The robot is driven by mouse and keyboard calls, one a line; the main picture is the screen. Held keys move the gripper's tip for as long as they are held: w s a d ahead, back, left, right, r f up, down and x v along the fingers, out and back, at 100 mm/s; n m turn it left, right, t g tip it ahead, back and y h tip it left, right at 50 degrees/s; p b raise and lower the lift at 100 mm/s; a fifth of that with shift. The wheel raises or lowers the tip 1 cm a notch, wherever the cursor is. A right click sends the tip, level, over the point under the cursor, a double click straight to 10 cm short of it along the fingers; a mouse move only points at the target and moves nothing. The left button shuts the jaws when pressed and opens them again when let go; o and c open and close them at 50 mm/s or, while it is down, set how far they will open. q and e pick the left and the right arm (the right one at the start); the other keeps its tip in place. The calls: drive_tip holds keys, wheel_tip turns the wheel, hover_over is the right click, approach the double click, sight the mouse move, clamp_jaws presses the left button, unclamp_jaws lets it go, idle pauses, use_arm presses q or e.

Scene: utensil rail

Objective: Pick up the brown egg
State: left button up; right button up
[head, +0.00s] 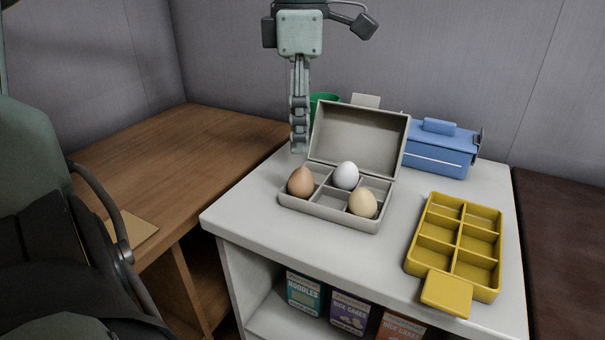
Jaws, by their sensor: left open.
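The brown egg (301,182) sits in the left compartment of an open grey egg box (328,213) on the white counter. A white egg (346,176) lies in a back compartment, and a pale cream egg (363,203) lies in the front right one. The lid (360,138) of the box is tilted up at the back. My left gripper (299,150) points down, open and empty, above and behind the brown egg, left of the lid. It looks edge-on, so the gap between its fingers is hard to see. My right gripper is not in view.
A yellow divided tray (459,240) stands empty at the right. A blue box (440,148) and a green container (322,102) stand behind the egg box. Packets (352,313) fill the shelf below. The counter (245,206) is clear left of the egg box.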

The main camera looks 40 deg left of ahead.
sight(301, 169)
use_arm(q)
drive_tip(key=f, duration=0.6)
drive_tip(key=shift+s+d+f+p, duration=0.25)
drive_tip(key=shift+s+d+p, duration=0.05)
drive_tip(key=shift+s+p, duration=0.1)
drive_tip(key=shift+w+f, duration=0.1)
drive_tip(key=shift+f, duration=0.15)
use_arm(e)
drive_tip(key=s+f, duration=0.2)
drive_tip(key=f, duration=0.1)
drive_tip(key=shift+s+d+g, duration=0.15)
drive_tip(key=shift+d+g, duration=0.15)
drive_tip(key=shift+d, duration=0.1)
use_arm(q)
drive_tip(key=shift+c, duration=0.3)
drive_tip(key=c, duration=0.7)
